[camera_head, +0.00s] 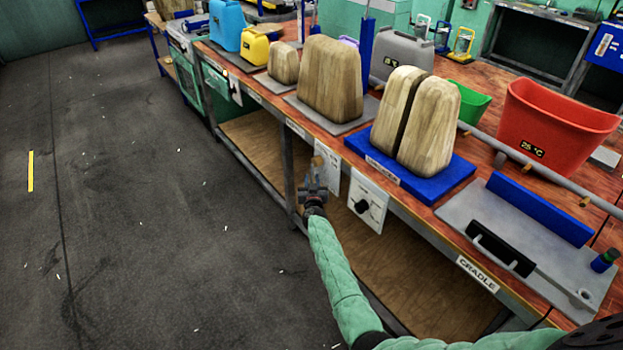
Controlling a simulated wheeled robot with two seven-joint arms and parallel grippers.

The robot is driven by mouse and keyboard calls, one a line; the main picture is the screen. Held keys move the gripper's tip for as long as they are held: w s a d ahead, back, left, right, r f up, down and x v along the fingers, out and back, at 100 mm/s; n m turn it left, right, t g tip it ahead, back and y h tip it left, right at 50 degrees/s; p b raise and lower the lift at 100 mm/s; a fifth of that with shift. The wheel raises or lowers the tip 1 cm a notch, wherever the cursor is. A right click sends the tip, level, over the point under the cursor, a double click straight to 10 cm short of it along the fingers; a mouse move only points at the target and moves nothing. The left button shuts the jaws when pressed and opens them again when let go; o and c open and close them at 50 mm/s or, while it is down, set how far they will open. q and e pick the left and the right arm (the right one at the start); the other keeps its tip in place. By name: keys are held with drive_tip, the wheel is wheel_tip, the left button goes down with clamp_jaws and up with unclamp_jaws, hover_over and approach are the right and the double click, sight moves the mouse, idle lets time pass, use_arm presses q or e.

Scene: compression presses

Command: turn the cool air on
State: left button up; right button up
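My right gripper (316,183) is in front of the workbench's front edge, with my green-sleeved arm reaching it from the lower right. It is beside a white panel (331,172), which it partly covers. I cannot tell whether it touches the panel or whether its fingers are open. A second white panel (376,194) with a black rotary knob (361,206) hangs just right of the gripper, clear of it. Another small white panel (235,89) is farther left along the bench. The panel markings are too small to read. My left gripper is out of view.
On the bench stand wooden blocks (331,80) on plates, a split wooden block on a blue base (440,190), a red bin (560,115) marked 25 °C, a green bin (472,104) and a grey plate labelled CRADLE (470,208). The floor (150,200) at left is open.

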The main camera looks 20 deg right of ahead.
drive_tip(key=shift+x, duration=0.9)
drive_tip(key=shift+c, duration=0.3)
clamp_jaws()
